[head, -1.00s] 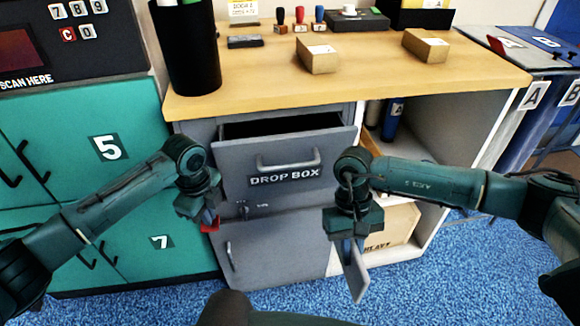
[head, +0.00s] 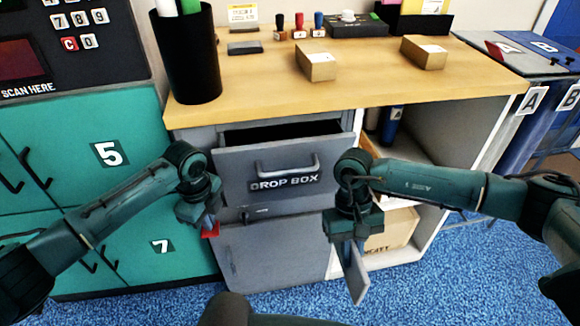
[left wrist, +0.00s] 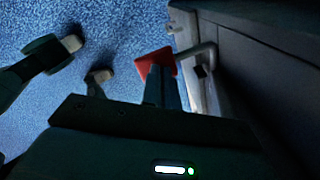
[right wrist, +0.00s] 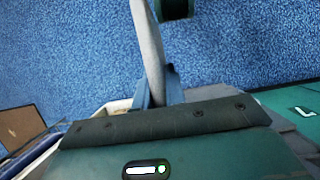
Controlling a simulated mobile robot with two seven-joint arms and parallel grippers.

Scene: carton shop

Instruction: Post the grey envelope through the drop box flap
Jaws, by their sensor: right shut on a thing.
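The grey drop box (head: 231,165) is under the counter. Its labelled front flap with a bar handle (head: 288,168) tilts outward, leaving a dark opening at the top. My right gripper (head: 350,246) is shut on the grey envelope (head: 357,275), which hangs down in front of the cabinet's right side, below flap height. The envelope is edge-on in the right wrist view (right wrist: 147,45). My left gripper (head: 208,222) is left of the flap, its fingers close together. A small red piece (left wrist: 155,62) shows at its fingertips; I cannot tell whether it is held.
The wooden counter (head: 260,90) holds a black pen cup (head: 190,60), two small cartons (head: 318,65) and (head: 425,52), and stamps. Teal lockers (head: 60,140) stand at left. An open shelf with a carton (head: 395,230) is at right. Blue carpet is clear in front.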

